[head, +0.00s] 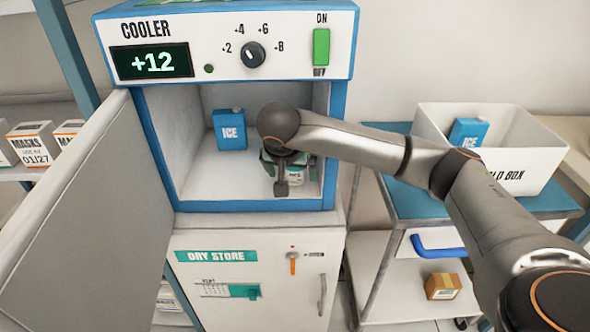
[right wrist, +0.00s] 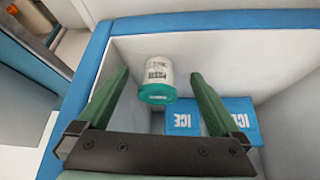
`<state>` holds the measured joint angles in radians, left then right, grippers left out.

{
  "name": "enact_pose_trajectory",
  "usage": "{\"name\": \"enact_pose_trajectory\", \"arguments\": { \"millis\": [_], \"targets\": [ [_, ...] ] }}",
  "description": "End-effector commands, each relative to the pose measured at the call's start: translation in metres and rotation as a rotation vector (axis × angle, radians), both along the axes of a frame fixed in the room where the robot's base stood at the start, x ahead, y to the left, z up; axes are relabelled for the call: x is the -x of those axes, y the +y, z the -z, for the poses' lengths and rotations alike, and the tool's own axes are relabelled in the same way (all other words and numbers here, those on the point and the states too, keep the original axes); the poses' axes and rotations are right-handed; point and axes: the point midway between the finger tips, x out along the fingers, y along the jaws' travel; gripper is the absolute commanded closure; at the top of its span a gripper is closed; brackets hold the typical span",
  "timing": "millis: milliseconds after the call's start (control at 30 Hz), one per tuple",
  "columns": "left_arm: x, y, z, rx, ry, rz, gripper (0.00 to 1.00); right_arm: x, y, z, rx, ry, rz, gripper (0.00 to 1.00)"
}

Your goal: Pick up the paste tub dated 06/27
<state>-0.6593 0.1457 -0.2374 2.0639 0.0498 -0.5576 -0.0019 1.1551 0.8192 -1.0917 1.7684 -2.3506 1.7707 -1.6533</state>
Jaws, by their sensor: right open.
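A white paste tub with a teal lid (right wrist: 157,78) is inside the cooler, seen in the right wrist view between my fingers and beyond them. Its label print is too small to read a date. In the head view a bit of the white tub (head: 296,177) shows beside my right gripper, and the arm hides the rest. My right gripper (head: 284,164) is inside the open cooler (head: 160,125). Its two green fingers are apart, one to each side of the tub in the right wrist view (right wrist: 160,73), with nothing clamped. My left gripper is not in view.
A blue ice pack (head: 230,130) stands at the cooler's back left. The open cooler door (head: 75,220) fills the left. A white box (head: 530,130) with another ice pack (head: 468,132) sits on a cart at right. A dry store cabinet (head: 255,285) is below.

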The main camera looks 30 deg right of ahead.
Motion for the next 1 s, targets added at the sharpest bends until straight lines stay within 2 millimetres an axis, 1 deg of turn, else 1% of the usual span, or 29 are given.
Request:
{"name": "enact_pose_trajectory", "arguments": {
  "millis": [100,267,300,367,600,633,1000],
  "targets": [
    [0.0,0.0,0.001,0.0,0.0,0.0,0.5,-0.015,-0.014,0.0,-0.002,-0.001,0.006,0.0],
    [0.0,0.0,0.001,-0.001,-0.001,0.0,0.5,-0.03,-0.028,0.0,-0.001,-0.001,0.003,0.0],
    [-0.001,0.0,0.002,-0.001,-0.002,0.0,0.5,-0.031,-0.029,0.006,-0.002,0.002,0.001,0.0],
    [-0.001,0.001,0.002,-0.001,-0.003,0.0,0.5,-0.032,-0.03,0.01,-0.002,0.002,0.001,0.0],
    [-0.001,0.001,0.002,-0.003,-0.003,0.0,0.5,-0.033,-0.031,0.01,-0.001,-0.001,-0.001,0.0],
    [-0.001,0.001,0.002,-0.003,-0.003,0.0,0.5,-0.033,-0.031,0.01,-0.001,-0.001,0.0,0.01],
    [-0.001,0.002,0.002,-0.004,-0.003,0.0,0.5,-0.033,-0.031,0.01,-0.002,0.0,0.0,0.43]
  ]
}}
